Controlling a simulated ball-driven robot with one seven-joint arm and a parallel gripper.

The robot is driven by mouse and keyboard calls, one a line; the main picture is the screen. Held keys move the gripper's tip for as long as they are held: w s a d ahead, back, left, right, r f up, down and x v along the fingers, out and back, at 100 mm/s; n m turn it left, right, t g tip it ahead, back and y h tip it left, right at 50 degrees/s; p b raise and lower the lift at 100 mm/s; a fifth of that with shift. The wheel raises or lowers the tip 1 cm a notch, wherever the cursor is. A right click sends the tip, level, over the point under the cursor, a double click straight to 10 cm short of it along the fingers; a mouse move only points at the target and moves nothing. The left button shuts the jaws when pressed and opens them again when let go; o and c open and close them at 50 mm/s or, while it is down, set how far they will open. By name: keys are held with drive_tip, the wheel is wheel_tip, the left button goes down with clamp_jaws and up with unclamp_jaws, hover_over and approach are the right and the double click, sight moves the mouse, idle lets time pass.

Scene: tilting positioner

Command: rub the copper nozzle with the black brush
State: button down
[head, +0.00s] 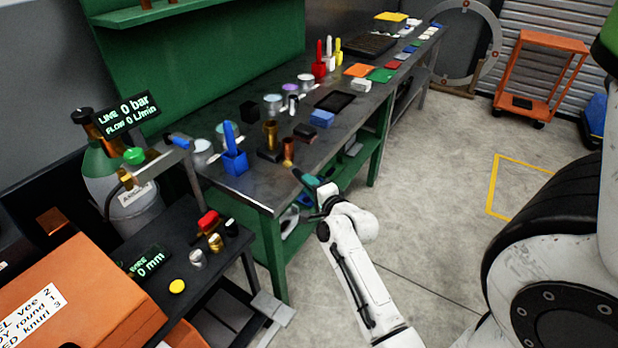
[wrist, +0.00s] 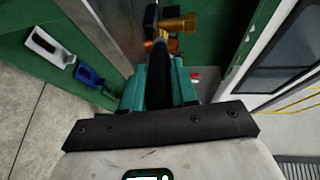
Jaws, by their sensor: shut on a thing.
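My gripper (head: 311,181) has teal fingers and is at the front edge of the workbench. It is shut on a dark, narrow thing, which I take to be the black brush (head: 297,173). In the wrist view the brush (wrist: 159,58) stands between the teal fingers (wrist: 160,85) and points away from me. The copper nozzle (head: 288,148) stands near the bench edge, just beyond the brush tip. In the wrist view the nozzle (wrist: 173,45) is partly hidden behind the brush. I cannot tell whether brush and nozzle touch.
A brass cup on a dark block (head: 270,138) stands just left of the nozzle. A blue holder (head: 235,161) is farther left on the bench (head: 262,188). A dark box (head: 305,132) and a blue block (head: 322,118) lie behind.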

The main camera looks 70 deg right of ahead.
idle(0.3)
drive_tip(key=shift+s+a+p, duration=0.45)
drive_tip(key=shift+a+p, duration=0.1)
drive_tip(key=shift+a, duration=0.1)
drive_tip(key=shift+s+a+p, duration=0.4)
drive_tip(key=shift+a+p, duration=0.1)
drive_tip(key=shift+a, duration=0.15)
drive_tip(key=shift+w+d+f+h+p, duration=0.1)
drive_tip(key=shift+w+d+h+p, duration=0.25)
drive_tip(key=shift+w+d, duration=0.25)
drive_tip(key=shift+m+g+h, duration=0.25)
drive_tip(key=shift+m+g, duration=0.15)
drive_tip(key=x, duration=0.2)
drive_tip(key=f+b+x, duration=0.1)
drive_tip(key=x, duration=0.1)
drive_tip(key=shift+w+a, duration=0.1)
drive_tip(key=shift+w, duration=0.05)
drive_tip(key=shift+w+d+b, duration=0.4)
drive_tip(key=shift+w+b, duration=0.1)
drive_tip(key=shift+b, duration=0.7)
drive_tip(key=shift+w+d+r+b, duration=0.15)
drive_tip(key=shift+w+b, duration=0.05)
drive_tip(key=shift+b, duration=0.1)
